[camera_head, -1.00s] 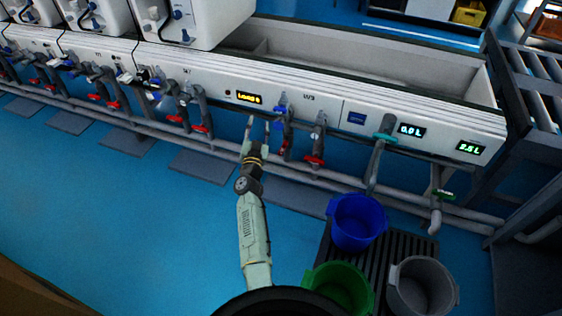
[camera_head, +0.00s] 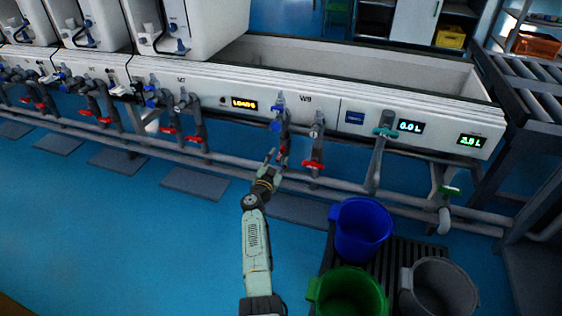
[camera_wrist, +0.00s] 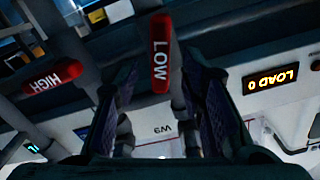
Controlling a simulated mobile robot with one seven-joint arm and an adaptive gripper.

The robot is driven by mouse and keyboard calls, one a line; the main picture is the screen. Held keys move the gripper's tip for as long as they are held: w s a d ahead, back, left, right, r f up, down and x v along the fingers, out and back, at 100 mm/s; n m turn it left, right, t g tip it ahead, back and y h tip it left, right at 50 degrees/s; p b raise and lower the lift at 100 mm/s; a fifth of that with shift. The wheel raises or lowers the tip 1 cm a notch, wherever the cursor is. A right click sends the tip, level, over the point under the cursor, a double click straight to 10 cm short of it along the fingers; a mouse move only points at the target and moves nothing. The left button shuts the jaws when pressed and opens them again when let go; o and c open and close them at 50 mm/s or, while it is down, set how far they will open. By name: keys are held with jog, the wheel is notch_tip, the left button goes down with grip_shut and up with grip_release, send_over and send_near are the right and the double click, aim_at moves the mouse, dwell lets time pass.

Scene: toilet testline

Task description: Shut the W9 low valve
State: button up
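The W9 low valve is the left of the two red-handled valves under the W9 label. Its red handle (camera_head: 283,152) is partly hidden by my gripper in the head view. In the wrist view the red LOW handle (camera_wrist: 161,55) runs upright in the picture, between my fingers. My gripper (camera_head: 275,157) is at the valve, its fingers pointing up and right; it also shows in the wrist view (camera_wrist: 160,88). The fingers are open, with gaps on both sides of the handle. I cannot tell how deep between the fingers the handle sits.
The red HIGH handle (camera_wrist: 55,77) is beside the LOW one, lying across its pipe; it also shows in the head view (camera_head: 313,165). Blue valves (camera_head: 277,112) sit above. A LOAD display (camera_head: 244,104) is left. Blue (camera_head: 360,228), green and grey buckets stand front right.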

aim_at(280, 156)
jog(key=b+x, duration=0.2)
jog(key=x, duration=0.1)
jog(key=shift+f+b, duration=0.2)
jog(key=shift+b, duration=0.1)
jog(key=shift+w+d+r, duration=0.2)
jog(key=shift+w, duration=0.25)
jog(key=shift+c, duration=0.2)
grip_shut()
